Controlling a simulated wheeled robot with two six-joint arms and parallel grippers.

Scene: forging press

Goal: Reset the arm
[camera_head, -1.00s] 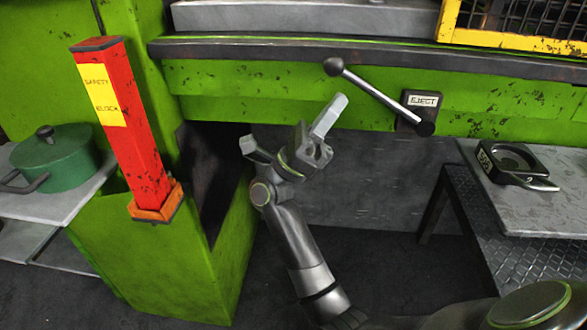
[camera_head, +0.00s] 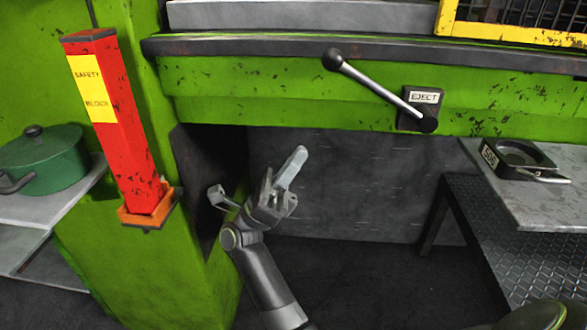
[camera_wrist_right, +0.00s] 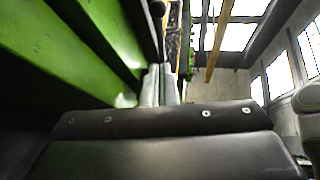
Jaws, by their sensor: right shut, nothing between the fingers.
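My right arm rises from the bottom of the head view. Its right gripper (camera_head: 295,160) is shut and empty, with the pale fingers pressed together and pointing up and right. It is in front of the dark opening under the green press, below and left of the eject lever (camera_head: 375,81), and touches nothing that I can see. In the right wrist view the closed fingers (camera_wrist_right: 161,85) show beyond the dark gripper housing, beside a green press beam. The lever slants from a black ball at upper left to its "EJECT" mount. My left gripper is not in view.
A red safety block (camera_head: 122,135) stands upright in an orange holder at left. A green pot (camera_head: 45,165) sits on a grey shelf. A dark tool marked 500 (camera_head: 520,160) lies on the right table (camera_head: 550,205). The floor in the middle is clear.

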